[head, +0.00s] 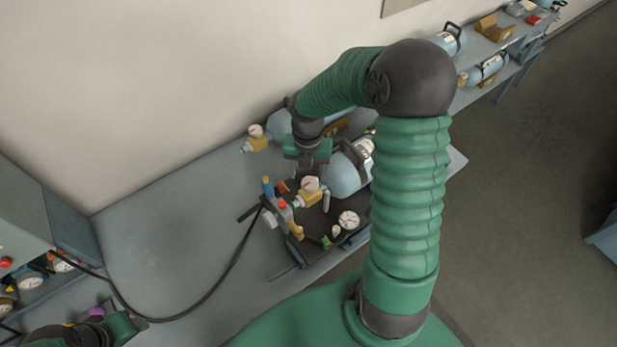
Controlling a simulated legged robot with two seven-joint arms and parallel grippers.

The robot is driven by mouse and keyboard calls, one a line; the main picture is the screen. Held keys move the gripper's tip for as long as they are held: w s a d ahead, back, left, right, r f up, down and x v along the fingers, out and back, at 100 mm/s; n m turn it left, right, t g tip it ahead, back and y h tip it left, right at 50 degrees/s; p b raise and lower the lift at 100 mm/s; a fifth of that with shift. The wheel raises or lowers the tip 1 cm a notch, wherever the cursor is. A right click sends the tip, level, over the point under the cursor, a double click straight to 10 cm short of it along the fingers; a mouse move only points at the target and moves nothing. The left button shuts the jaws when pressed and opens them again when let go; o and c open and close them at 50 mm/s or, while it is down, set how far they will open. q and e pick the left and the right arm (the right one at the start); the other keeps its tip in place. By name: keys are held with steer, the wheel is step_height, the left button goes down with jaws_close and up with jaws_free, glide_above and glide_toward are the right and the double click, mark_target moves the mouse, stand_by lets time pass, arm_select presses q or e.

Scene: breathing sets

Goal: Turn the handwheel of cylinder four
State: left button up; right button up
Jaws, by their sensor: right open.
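A light blue cylinder (345,174) lies on the bench, with a yellow valve block (309,198) and a white gauge at its left end. A second blue cylinder (280,124) lies behind it, with its own yellow valve (257,144). No number is readable, so I cannot tell which is cylinder four, and I cannot make out its handwheel clearly. My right gripper (305,168) points down, open, just above and behind the nearer valve block; contact cannot be told. My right arm hides part of the cylinders. My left gripper (88,332) is partly in view at the lower left edge.
A regulator with blue and red knobs (281,205) stands by the nearer valve, with a black hose (215,288) running left. A round gauge (348,219) lies nearby. A grey cabinet (40,225) stands at left. The bench's left middle (165,225) is clear.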

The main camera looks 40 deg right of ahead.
mark_target(310, 182)
steer(key=f, duration=0.3)
steer(key=shift+a, duration=0.4)
steer(key=shift+s+f, duration=0.15)
steer(key=shift+f, duration=0.1)
steer(key=shift+s+d+f, duration=0.15)
steer(key=shift+d+f, duration=0.1)
steer(key=shift+d, duration=0.5)
steer(key=shift+d+f, duration=0.15)
steer(key=shift+d, duration=0.05)
steer(key=shift+c, duration=1.9)
steer(key=shift+w+a, duration=0.2)
steer(key=shift+a, duration=0.25)
steer(key=c, duration=1)
arm_select(q)
steer(key=shift+s+d+r, duration=0.1)
steer(key=shift+r, duration=0.1)
arm_select(e)
steer(key=shift+s+d, duration=0.1)
